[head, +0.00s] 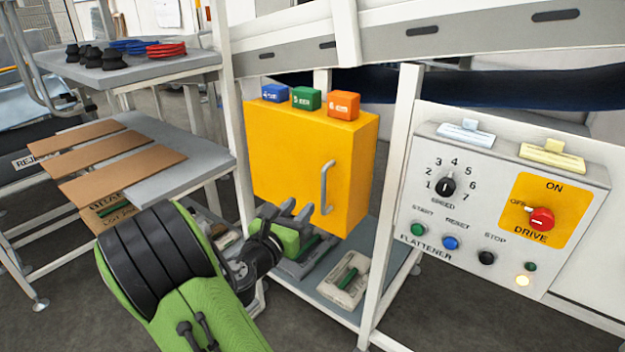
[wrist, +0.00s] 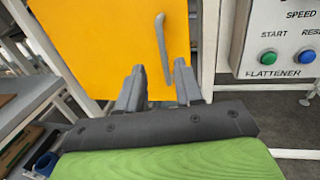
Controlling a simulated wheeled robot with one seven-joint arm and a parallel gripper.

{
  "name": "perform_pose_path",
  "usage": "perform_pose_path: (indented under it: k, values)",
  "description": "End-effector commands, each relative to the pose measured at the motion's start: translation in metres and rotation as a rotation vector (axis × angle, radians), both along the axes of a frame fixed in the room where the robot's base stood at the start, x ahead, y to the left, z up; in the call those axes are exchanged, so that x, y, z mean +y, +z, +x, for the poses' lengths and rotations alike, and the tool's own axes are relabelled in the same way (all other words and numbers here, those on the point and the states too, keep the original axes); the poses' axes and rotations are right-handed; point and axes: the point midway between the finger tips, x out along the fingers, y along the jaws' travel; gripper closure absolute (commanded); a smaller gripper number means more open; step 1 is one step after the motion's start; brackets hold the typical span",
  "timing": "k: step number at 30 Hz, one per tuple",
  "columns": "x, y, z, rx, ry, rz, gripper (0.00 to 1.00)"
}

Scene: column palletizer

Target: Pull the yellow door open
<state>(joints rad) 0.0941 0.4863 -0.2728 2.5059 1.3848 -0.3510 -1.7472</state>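The yellow door (head: 285,165) is the front of a yellow cabinet and looks closed, with no gap that I can make out. Its grey vertical bar handle (head: 324,186) is on the right part of the door. My gripper (head: 294,210) is low in front of the door, left of the handle's lower end in the head view. In the wrist view, the fingers (wrist: 158,80) are spread apart, and the handle (wrist: 162,45) shows ahead, its lower part lying between them in the picture. The fingers do not appear closed on it. The yellow door (wrist: 95,40) fills the upper left there.
Blue (head: 275,93), green (head: 306,98) and orange (head: 343,104) blocks sit on the cabinet. A white frame post (head: 392,190) stands to its right, beside a control panel (head: 470,210). A lower shelf (head: 340,312) holds parts. A table with cardboard (head: 125,172) is at left.

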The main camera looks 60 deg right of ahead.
Motion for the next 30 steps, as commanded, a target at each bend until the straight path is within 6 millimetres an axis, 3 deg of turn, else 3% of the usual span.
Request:
perform_pose_path:
  k: [9,15,19,26,30]
  values:
    - [-0.082,0.002,0.000,-0.007,-0.008,-0.001,0.65]
    - [-0.122,0.001,0.003,-0.007,-0.004,0.001,0.65]
    - [-0.134,0.001,0.004,-0.005,-0.003,0.001,0.65]
    - [-0.135,0.000,0.005,-0.004,-0.001,0.002,0.65]
    - [-0.135,0.000,0.005,-0.004,-0.001,0.002,0.82]
